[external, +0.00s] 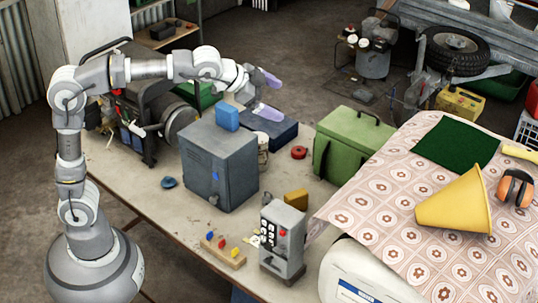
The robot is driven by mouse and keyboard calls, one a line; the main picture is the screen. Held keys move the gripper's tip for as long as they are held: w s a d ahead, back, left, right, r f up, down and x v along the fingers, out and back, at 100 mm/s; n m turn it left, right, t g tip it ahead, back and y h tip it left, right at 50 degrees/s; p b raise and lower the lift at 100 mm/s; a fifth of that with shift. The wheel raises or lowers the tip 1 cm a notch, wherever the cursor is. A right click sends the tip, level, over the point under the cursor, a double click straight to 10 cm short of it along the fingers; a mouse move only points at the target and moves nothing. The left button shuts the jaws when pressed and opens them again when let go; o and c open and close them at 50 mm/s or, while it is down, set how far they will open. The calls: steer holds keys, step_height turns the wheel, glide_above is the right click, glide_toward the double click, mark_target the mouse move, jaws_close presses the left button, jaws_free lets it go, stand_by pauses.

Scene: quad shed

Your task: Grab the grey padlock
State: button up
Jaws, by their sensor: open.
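My gripper (267,94) is at the end of my raised arm, above and behind the grey metal cabinet (219,165). Its two pale purple fingers are spread apart with nothing between them. I cannot pick out a grey padlock with certainty. A small pale grey shape (213,200) shows low on the cabinet's front left, too small to identify. A blue block (227,117) stands on top of the cabinet. The area behind the cabinet is partly hidden.
A dark blue case (283,133), a red ring (299,152) and a green box (345,148) stand on the workbench (150,205). A grey control box (283,238) and a wooden strip with coloured pegs (223,251) are at the front.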

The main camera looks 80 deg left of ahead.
mark_target(268, 197)
steer(key=s+d+r+t, duration=0.1)
steer(key=s+d+r, duration=0.1)
steer(key=s+r, duration=0.2)
steer(key=s+d+r+n+t+h+b, duration=0.1)
steer(key=s+d+r+t, duration=0.1)
steer(key=r, duration=0.5)
steer(key=shift+s+d+n+b, duration=0.3)
steer(key=shift+s+d, duration=0.1)
steer(key=shift+s, duration=0.5)
steer(key=s+d+r, duration=0.1)
steer(key=s+r, duration=0.1)
steer(key=s+d+r+t+h, duration=0.1)
steer(key=s+r, duration=0.1)
steer(key=s+d+r+n+t+b, duration=0.1)
steer(key=s+r, duration=0.1)
steer(key=shift+s+r, duration=0.3)
steer(key=shift+r, duration=0.05)
steer(key=c, duration=0.4)
steer(key=shift+w+a, duration=0.1)
steer(key=shift+c, duration=0.2)
